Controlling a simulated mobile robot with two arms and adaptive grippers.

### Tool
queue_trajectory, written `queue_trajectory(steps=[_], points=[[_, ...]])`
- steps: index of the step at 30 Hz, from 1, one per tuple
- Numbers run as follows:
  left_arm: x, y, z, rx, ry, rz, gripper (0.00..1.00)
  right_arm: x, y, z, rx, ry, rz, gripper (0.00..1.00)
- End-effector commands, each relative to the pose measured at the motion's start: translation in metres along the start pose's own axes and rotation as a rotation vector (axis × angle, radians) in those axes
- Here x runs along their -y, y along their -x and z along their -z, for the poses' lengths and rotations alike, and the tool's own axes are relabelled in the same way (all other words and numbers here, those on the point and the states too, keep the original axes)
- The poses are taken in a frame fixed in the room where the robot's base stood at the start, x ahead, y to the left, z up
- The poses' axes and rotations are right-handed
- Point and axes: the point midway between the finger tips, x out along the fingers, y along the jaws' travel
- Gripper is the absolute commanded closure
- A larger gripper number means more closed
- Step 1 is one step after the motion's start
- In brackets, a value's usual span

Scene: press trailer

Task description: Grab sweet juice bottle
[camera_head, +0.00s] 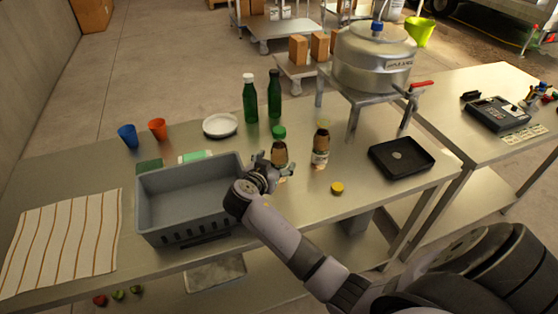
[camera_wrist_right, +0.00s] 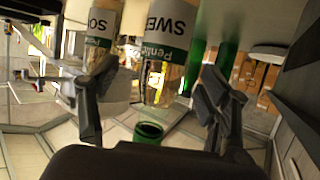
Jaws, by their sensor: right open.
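The sweet juice bottle (camera_head: 280,153) stands upright on the metal table, brown with a green cap. In the right wrist view the bottle (camera_wrist_right: 168,50) appears upside down, with "SWE" readable on its label. My right gripper (camera_head: 267,165) is open beside the bottle in the head view. In the wrist view its two fingers (camera_wrist_right: 155,95) are spread, with the bottle showing between them; I see no clear contact. A similar bottle (camera_head: 320,148) stands to the right; its label (camera_wrist_right: 102,22) reads "SO" in the wrist view. My left gripper is not in view.
A grey crate (camera_head: 141,212) is left of the gripper. Two green bottles (camera_head: 250,100) and a white plate (camera_head: 220,125) stand behind. A metal tank (camera_head: 372,62) stands at the back.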

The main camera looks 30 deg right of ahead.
Motion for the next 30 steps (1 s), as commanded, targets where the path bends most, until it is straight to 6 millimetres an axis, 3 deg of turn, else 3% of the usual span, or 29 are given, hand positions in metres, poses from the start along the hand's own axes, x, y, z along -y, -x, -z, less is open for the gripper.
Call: queue_trajectory(steps=[6,11,21,30], points=[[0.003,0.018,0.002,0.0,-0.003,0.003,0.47,0.004,-0.025,0.003,-0.002,0.004,-0.002,0.29],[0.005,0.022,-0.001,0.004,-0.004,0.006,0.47,0.004,-0.042,-0.001,0.0,0.004,-0.001,0.29],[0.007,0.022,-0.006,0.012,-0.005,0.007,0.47,0.005,-0.046,-0.003,0.001,0.001,0.001,0.3],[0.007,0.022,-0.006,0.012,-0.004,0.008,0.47,0.005,-0.046,-0.003,0.001,0.002,0.001,0.5]])
